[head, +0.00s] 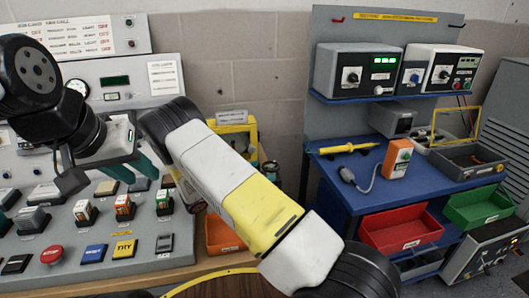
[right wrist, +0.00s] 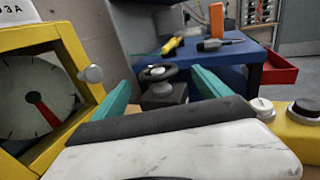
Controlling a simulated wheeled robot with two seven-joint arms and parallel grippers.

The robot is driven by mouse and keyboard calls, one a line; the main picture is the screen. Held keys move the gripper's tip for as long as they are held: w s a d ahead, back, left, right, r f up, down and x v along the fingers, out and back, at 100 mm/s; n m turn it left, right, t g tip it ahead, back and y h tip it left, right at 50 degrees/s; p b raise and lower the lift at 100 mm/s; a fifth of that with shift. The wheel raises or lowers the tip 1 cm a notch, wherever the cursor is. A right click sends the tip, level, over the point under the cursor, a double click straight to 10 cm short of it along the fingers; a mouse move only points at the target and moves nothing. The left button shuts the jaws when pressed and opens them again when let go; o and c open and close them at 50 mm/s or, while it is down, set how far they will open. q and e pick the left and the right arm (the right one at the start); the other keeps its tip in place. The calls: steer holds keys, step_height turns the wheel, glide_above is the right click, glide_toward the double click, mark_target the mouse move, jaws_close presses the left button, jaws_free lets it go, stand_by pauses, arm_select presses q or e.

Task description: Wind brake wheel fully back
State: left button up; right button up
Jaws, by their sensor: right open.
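A dark round wheel with a pale centre (right wrist: 157,73), which looks like the brake wheel, stands on a dark block in the right wrist view. My right gripper (right wrist: 163,92) is open, with one teal finger to each side of the wheel in this view. I cannot tell whether either finger touches it. My left gripper (head: 147,166) has teal fingers pointing down over the button console. Its finger gap is not clear.
A yellow-framed dial (right wrist: 35,100) with a red needle stands close on the left of my right gripper. A yellow button box (right wrist: 300,127) is at the right. The blue bench (head: 400,185) holds a yellow probe and an orange meter. The sloped console (head: 75,262) carries several buttons.

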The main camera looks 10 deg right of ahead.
mark_target(273, 161)
steer(key=x, duration=0.8)
steer(key=shift+w, duration=0.2)
steer(key=c, duration=1.4)
steer(key=shift+n+t, duration=0.4)
steer(key=shift+t, duration=0.1)
steer(key=n+t+y, duration=0.2)
steer(key=t, duration=0.1)
steer(key=n+t+y, duration=0.1)
steer(key=n, duration=0.1)
steer(key=shift+w+a+t+y, duration=0.3)
steer(key=shift+w+t, duration=0.05)
steer(key=shift+t, duration=0.05)
steer(key=shift+w+a+n+t+y, duration=0.1)
steer(key=shift+a+n+t+y, duration=0.05)
steer(key=shift+n+t+y, duration=0.7)
steer(key=shift+w+a+n+t+y, duration=0.15)
steer(key=shift+n+t+y, duration=0.4)
steer(key=shift+y, duration=0.5)
